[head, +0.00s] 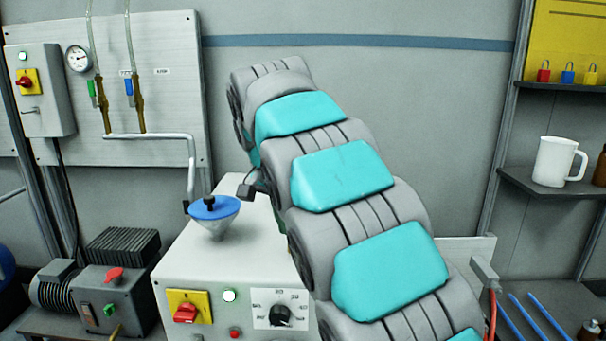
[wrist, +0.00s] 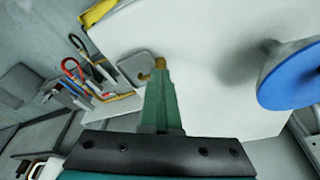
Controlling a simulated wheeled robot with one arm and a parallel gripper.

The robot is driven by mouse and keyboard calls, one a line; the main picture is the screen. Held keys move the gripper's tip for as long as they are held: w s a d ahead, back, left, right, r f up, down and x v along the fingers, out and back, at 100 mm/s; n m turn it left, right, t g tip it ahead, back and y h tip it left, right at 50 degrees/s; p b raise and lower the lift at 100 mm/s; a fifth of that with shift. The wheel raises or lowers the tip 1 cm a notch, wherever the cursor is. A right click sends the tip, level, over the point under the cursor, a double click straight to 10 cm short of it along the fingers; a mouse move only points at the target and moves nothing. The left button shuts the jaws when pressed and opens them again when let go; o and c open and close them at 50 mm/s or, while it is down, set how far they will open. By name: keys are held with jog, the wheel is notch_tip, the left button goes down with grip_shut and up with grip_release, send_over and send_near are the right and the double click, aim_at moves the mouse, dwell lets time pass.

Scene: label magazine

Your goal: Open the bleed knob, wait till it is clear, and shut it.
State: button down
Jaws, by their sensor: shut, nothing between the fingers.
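A pale funnel-shaped vessel with a blue top (head: 213,209) and a small black knob (head: 208,201) stands on the white cabinet, left of my arm. The blue top also shows at the right edge of the wrist view (wrist: 292,78). I cannot tell for certain which part is the bleed knob. My gripper (wrist: 161,76) is shut and empty, its green fingers together. A small brass-coloured piece (wrist: 160,62) shows right at the fingertips; contact is unclear. In the head view, a dark block (head: 246,192) shows at the arm's end, while the fingertips are hard to make out.
The white cabinet (head: 185,262) carries a red switch (head: 186,313), a lit button and a dial (head: 281,316). A wall panel (head: 170,95) behind holds a gauge (head: 78,59), green and blue valve handles and a bent pipe (head: 191,165). A mug (head: 553,160) stands on a right shelf.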

jog(key=shift+w+a, duration=0.1)
jog(key=shift+a, duration=0.1)
jog(key=shift+s+a, duration=0.1)
jog(key=shift+s, duration=0.2)
jog(key=w+p+v, duration=0.1)
jog(key=p+v, duration=0.1)
jog(key=v, duration=0.4)
jog(key=shift+d, duration=0.3)
jog(key=shift+r, duration=0.1)
dwell(1.4)
